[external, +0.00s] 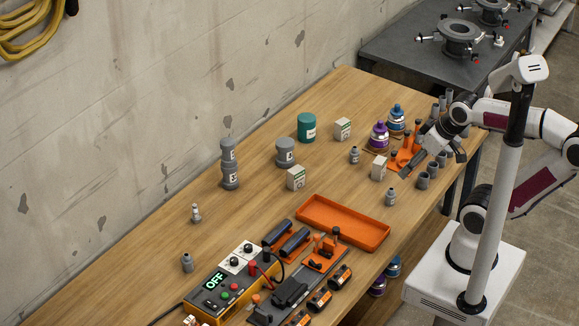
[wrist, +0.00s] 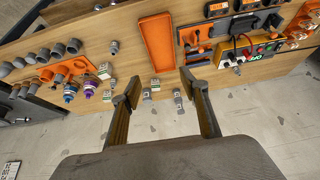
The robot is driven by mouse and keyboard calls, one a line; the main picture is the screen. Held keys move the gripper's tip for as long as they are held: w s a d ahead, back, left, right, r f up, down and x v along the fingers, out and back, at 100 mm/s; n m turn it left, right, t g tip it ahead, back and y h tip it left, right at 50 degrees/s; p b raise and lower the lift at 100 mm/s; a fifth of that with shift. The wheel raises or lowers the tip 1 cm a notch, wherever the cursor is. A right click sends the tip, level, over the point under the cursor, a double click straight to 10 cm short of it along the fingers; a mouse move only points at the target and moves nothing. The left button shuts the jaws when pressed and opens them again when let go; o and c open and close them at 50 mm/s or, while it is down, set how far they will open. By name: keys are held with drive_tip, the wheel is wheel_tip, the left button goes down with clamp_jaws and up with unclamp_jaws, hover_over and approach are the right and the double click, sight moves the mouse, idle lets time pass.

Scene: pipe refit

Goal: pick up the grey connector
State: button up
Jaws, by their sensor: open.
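Several grey cylindrical pipe pieces stand at the right end of the wooden table; I cannot tell which one is the grey connector. One is an open grey piece (external: 423,180) near the front edge. In the wrist view, a row of grey pieces (wrist: 73,46) lies at upper left, outside the space between my fingers. My gripper (external: 461,154) is above the right end of the table, close to these pieces. In the wrist view its two fingers (wrist: 157,88) are wide apart, with nothing held between them.
An orange tray (external: 303,205) lies at the table's front middle. An orange tool rack (external: 405,160) and purple (external: 379,136) and blue (external: 397,116) containers stand near my gripper. White boxes (external: 378,169) and small grey bottles (external: 390,197) stand nearby. A concrete wall (external: 130,120) runs behind.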

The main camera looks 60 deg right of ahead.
sight(353, 155)
drive_tip(key=w+d+f+m+t, duration=0.1)
drive_tip(key=w+f+m, duration=0.1)
drive_tip(key=w, duration=0.8)
drive_tip(key=w+d+f+m+t+h, duration=0.1)
drive_tip(key=w+f+m+t, duration=0.1)
drive_tip(key=w, duration=0.8)
drive_tip(key=w+d+f+m+t, duration=0.1)
drive_tip(key=w+f+m, duration=0.1)
drive_tip(key=w, duration=0.8)
drive_tip(key=w+d+f+m+h, duration=0.35)
drive_tip(key=w+d+f, duration=0.25)
drive_tip(key=d+f, duration=0.25)
drive_tip(key=s+d+f+g+h, duration=0.1)
drive_tip(key=d+f+h, duration=0.1)
drive_tip(key=d+f, duration=0.1)
drive_tip(key=s+d+f+m+h, duration=0.1)
drive_tip(key=d+f+h, duration=0.1)
drive_tip(key=d+f, duration=0.2)
drive_tip(key=s+d+f+m+g+h, duration=0.1)
drive_tip(key=s+d+f+h, duration=0.1)
drive_tip(key=f, duration=0.3)
drive_tip(key=shift+d+g+h, duration=0.3)
drive_tip(key=shift+d+h, duration=0.05)
drive_tip(key=shift+d, duration=0.45)
drive_tip(key=shift+s+d+f+m+h, duration=0.25)
drive_tip(key=shift+s+d+f+h, duration=0.1)
drive_tip(key=shift+s+d+h, duration=0.1)
drive_tip(key=shift+x, duration=1.35)
